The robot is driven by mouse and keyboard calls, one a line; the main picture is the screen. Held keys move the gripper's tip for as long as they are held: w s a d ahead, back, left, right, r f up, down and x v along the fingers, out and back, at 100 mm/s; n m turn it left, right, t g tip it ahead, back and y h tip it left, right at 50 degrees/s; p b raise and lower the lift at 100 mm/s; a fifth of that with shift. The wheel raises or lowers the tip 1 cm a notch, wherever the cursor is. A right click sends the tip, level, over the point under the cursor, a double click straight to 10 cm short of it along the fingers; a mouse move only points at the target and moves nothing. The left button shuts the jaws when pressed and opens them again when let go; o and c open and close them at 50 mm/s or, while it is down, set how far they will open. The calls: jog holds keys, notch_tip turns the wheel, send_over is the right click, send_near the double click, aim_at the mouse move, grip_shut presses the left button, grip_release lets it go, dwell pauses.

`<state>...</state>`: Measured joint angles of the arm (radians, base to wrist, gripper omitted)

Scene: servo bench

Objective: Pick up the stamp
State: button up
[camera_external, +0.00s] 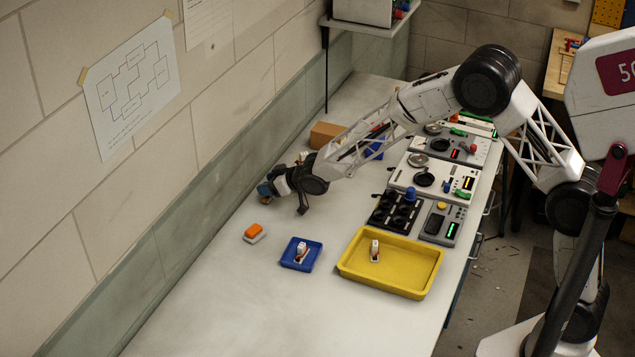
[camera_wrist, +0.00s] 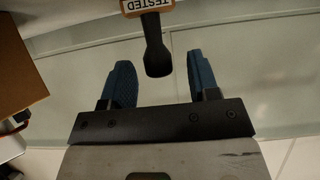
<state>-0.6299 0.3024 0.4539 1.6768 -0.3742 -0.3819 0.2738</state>
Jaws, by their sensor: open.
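The stamp (camera_wrist: 156,48) shows at the top of the wrist view. It has a black handle and an orange and white end reading "TESTED", partly cut off by the picture's edge. My gripper (camera_wrist: 161,66) is open, with its two blue fingers apart. The handle's lower end appears between the fingertips, with a gap on each side; I cannot tell whether it is level with them in depth. In the external view my gripper (camera_external: 265,190) is low over the bench near the wall, and the stamp is mostly hidden there.
An orange and white block (camera_external: 254,232) lies on the bench (camera_external: 215,300) near my gripper. A blue tray (camera_external: 316,256) and a yellow tray (camera_external: 411,268) each hold a small item. A cardboard box (camera_external: 325,133) stands behind the arm; several devices line the right edge.

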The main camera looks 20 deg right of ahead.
dwell(0.6)
jog(key=c, duration=1)
jog(key=shift+r, duration=0.1)
jog(key=shift+r, duration=0.55)
jog(key=s+d+r, duration=0.1)
jog(key=s+d, duration=0.2)
jog(key=s, duration=0.1)
jog(key=s+d+r, duration=0.1)
jog(key=s+d, duration=0.2)
jog(key=s, duration=0.1)
jog(key=s+d+r, duration=0.1)
jog(key=s+d, duration=0.2)
jog(key=s, duration=0.1)
jog(key=shift+s+d+r, duration=0.25)
jog(key=shift+s+r, duration=0.05)
jog(key=shift+s, duration=0.1)
